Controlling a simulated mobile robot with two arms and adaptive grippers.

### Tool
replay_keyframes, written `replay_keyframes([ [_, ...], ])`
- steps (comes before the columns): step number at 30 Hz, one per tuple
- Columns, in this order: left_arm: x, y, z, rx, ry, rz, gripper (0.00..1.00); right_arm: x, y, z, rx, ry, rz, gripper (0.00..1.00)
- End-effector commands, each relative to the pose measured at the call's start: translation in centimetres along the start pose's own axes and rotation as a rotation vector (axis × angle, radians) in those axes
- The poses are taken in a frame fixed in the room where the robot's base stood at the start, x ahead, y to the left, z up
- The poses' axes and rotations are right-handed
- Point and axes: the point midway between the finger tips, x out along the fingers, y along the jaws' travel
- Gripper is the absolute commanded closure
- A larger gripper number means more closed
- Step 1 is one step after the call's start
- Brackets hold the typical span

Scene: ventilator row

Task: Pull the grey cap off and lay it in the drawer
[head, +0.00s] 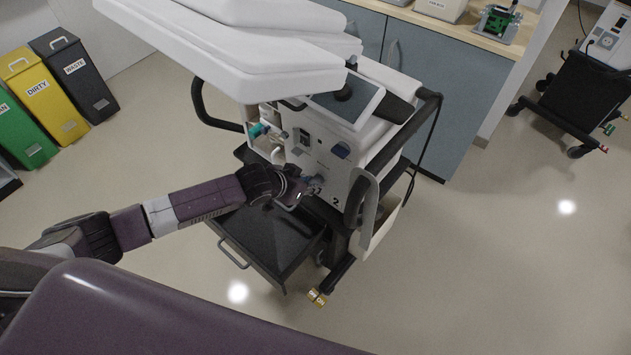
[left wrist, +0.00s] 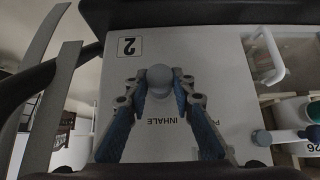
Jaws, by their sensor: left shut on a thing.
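The grey cap (left wrist: 160,75) is a small rounded piece on the white front panel of the ventilator (left wrist: 215,75), above the printed word INHALE. My left gripper (left wrist: 161,84) has its blue-padded fingers closed on both sides of the cap. I cannot tell whether the cap is still seated on its port. In the head view my left gripper (head: 310,187) is at the ventilator front (head: 333,165), beside the label 2, and hides the cap. The dark drawer (head: 262,236) stands pulled out below my left wrist and looks empty where visible. My right gripper is not in view.
Teal and white fittings (head: 258,130) stick out left of the panel. Bins (head: 50,95) stand far left.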

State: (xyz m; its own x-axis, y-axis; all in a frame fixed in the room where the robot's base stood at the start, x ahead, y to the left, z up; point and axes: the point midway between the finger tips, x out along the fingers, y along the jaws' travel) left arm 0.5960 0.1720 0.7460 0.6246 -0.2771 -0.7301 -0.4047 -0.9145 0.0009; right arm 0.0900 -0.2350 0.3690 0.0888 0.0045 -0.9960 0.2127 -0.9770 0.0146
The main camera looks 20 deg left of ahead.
Motion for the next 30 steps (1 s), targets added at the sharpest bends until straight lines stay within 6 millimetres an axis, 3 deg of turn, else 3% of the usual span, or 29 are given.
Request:
replay_keyframes([
  [30,-2.4,0.0,2.6,-0.001,-0.004,0.0,1.0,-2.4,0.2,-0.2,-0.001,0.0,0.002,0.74],
])
